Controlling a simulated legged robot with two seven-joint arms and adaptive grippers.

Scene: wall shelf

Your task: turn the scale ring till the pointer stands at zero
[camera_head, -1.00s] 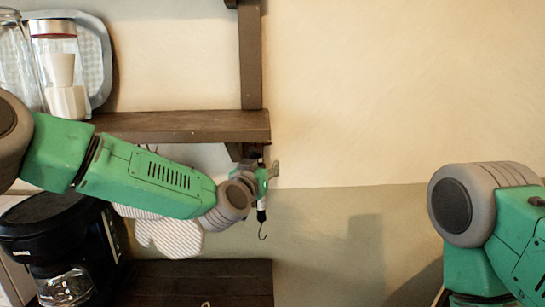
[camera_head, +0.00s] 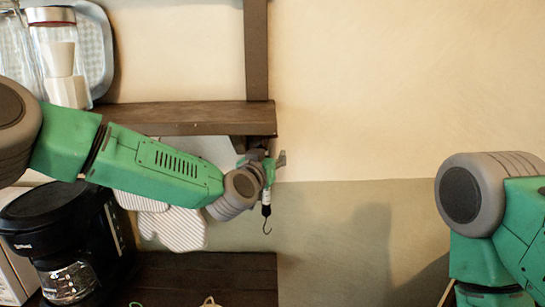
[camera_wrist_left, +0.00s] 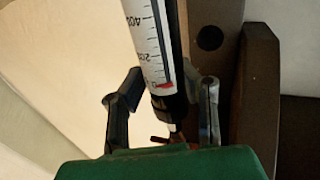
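A hanging scale (camera_head: 266,196) with a hook at its lower end hangs below the right end of the wall shelf. In the left wrist view its white tube (camera_wrist_left: 150,42) carries black marks and figures such as 200 and 400. A red pointer (camera_wrist_left: 165,86) shows near the low end of the marks, just above a black ring (camera_wrist_left: 170,104). Its exact reading is too small to tell. My left gripper (camera_wrist_left: 168,80) is open, one finger on each side of the scale's lower end. Contact with the ring cannot be made out. My right gripper is out of view.
The wooden shelf (camera_head: 185,117) is close above my left gripper. A black coffee maker (camera_head: 65,240) and striped mitts (camera_head: 178,228) are below my left arm. A glass jar (camera_head: 60,60) and tray (camera_head: 97,55) stand on the shelf. The wall right of the scale is bare.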

